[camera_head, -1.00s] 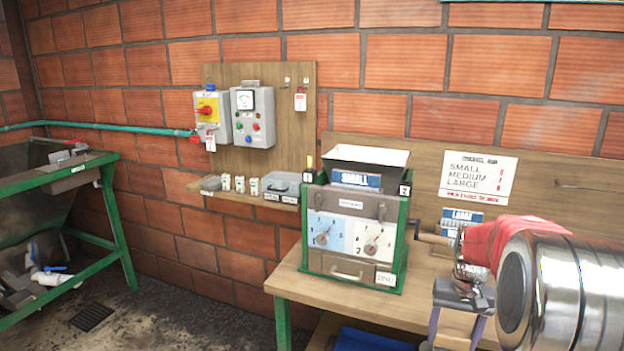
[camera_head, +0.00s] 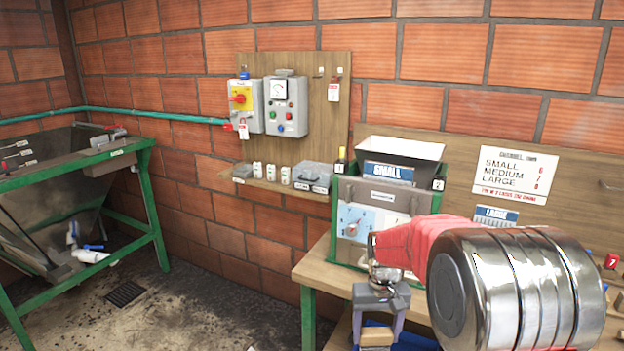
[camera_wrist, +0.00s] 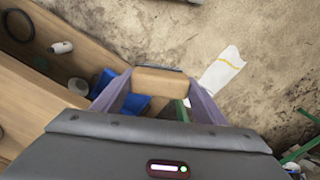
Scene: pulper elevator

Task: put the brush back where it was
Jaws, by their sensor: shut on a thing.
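The brush, seen as a pale wooden block (camera_wrist: 159,80) with a dark strip along its far edge, is held between the two purple fingers of my gripper (camera_wrist: 157,92) in the wrist view. In the head view my gripper (camera_head: 379,325) points down in front of the workbench, with the wooden block (camera_head: 376,338) low between its fingers. My gripper is shut on the block, which hangs above the floor in the wrist view. Its bristles cannot be made out.
The hopper machine marked SMALL (camera_head: 385,205) stands on the workbench (camera_head: 318,272), partly behind my arm. A small wall shelf (camera_head: 270,187) holds containers. A green-framed trough (camera_head: 150,190) stands left. Open floor lies between. A white bag-like item (camera_wrist: 222,70) lies on the floor.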

